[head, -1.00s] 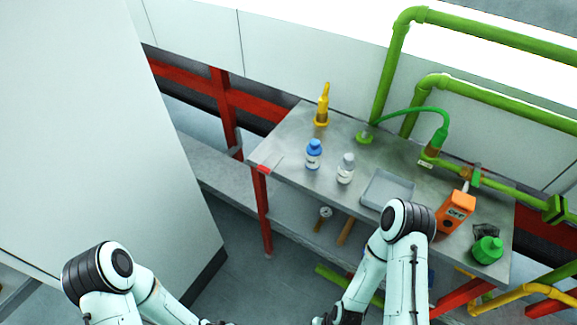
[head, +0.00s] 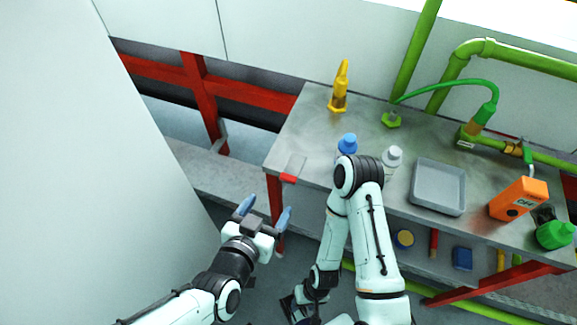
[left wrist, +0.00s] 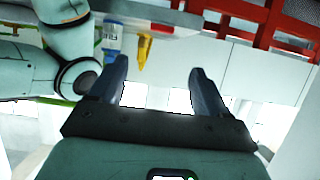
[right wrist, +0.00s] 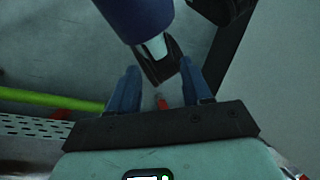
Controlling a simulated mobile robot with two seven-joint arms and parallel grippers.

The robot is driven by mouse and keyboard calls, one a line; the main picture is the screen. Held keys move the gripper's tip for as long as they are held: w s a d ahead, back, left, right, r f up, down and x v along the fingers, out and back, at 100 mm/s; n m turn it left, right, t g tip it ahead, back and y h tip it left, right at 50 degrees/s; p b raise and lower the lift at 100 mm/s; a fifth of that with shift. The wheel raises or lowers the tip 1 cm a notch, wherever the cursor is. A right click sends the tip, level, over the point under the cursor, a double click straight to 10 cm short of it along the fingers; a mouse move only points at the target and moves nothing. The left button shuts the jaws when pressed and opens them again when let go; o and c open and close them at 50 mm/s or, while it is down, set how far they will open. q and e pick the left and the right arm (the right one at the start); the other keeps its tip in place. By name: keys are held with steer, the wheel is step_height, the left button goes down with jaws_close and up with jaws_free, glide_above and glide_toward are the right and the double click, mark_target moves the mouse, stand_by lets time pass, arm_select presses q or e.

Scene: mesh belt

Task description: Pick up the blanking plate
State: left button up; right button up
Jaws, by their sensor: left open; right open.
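A thin grey plate (head: 293,165) with a red edge lies at the front left corner of the metal table; I take it for the blanking plate. Its red edge is at the table's front edge. My left gripper (head: 265,211) is open and empty, in front of and below that corner, apart from the plate. Its two fingers also show spread in the left wrist view (left wrist: 158,78). My right gripper (right wrist: 160,72) is open, low in front of the table; I see nothing held in it. I cannot clearly make out the plate in either wrist view.
The table (head: 310,125) holds a yellow bottle (head: 339,90), a blue-capped bottle (head: 347,143), a white-capped bottle (head: 391,158), a grey tray (head: 438,187), an orange box (head: 518,199) and a green container (head: 556,235). A large pale panel (head: 80,170) stands at left.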

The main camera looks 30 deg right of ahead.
arm_select(q)
steer(key=b, duration=0.2)
glide_toward(288, 178)
steer(key=w+d, duration=0.2)
steer(key=d, duration=0.1)
steer(key=w+d+f+b, duration=0.1)
steer(key=w+d+f, duration=0.2)
steer(key=shift+w+f, duration=0.1)
steer(key=shift+w, duration=0.05)
steer(key=c, duration=1.2)
